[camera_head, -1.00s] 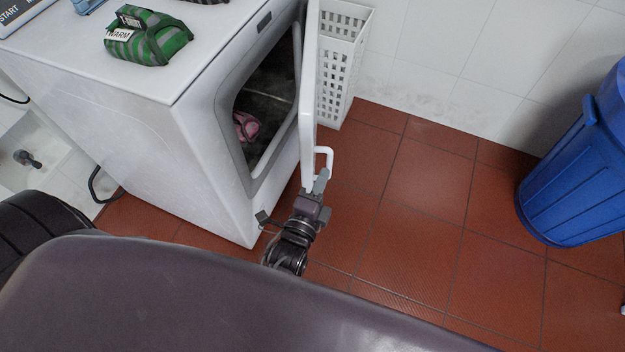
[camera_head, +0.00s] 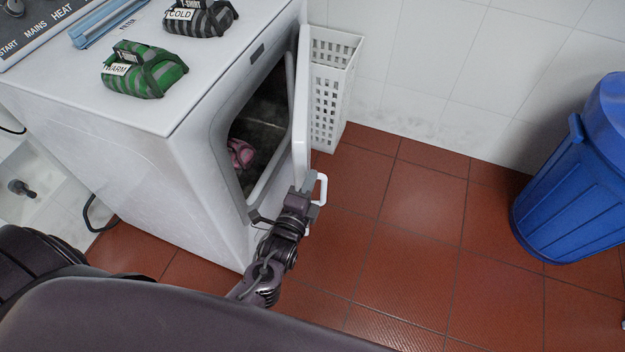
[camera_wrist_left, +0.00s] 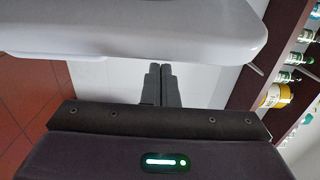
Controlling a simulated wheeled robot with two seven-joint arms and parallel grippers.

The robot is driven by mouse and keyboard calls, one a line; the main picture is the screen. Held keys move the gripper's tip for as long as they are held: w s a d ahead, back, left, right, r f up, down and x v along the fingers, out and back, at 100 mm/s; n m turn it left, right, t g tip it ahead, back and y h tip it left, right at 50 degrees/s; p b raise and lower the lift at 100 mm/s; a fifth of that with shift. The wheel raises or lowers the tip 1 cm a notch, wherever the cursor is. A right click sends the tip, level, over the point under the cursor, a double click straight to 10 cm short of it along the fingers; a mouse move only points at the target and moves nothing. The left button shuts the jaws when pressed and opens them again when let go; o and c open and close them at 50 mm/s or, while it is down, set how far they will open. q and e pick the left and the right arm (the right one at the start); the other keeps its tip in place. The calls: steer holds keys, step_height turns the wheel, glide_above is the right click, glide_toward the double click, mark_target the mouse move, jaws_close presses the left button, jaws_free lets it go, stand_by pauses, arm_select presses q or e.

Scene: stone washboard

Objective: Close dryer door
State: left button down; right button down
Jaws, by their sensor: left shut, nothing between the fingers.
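The white dryer (camera_head: 190,165) stands at left with its front opening uncovered. Its door (camera_head: 303,110) stands open, seen nearly edge-on, with a white loop handle (camera_head: 322,188) low on its outer side. A pink cloth (camera_head: 240,153) lies inside the drum. My left gripper (camera_head: 308,183) is shut and empty at the door's lower edge, beside the handle; I cannot tell whether it touches. In the left wrist view the shut fingers (camera_wrist_left: 161,84) point toward a white rounded panel, apparently the door (camera_wrist_left: 140,25). My right gripper is not in view.
A white slotted basket (camera_head: 330,90) stands behind the door by the tiled wall. A blue bin (camera_head: 575,180) is at right. Green (camera_head: 145,70) and grey (camera_head: 200,17) bundles lie on the dryer top. The red floor between door and bin is clear.

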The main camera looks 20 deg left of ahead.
arm_select(q)
steer(key=s+a+m+h+p, duration=0.1)
steer(key=s+a+h+p, duration=0.1)
steer(key=a, duration=1.2)
steer(key=shift+s+m+h, duration=0.3)
steer(key=shift+s, duration=0.45)
steer(key=shift+d, duration=0.1)
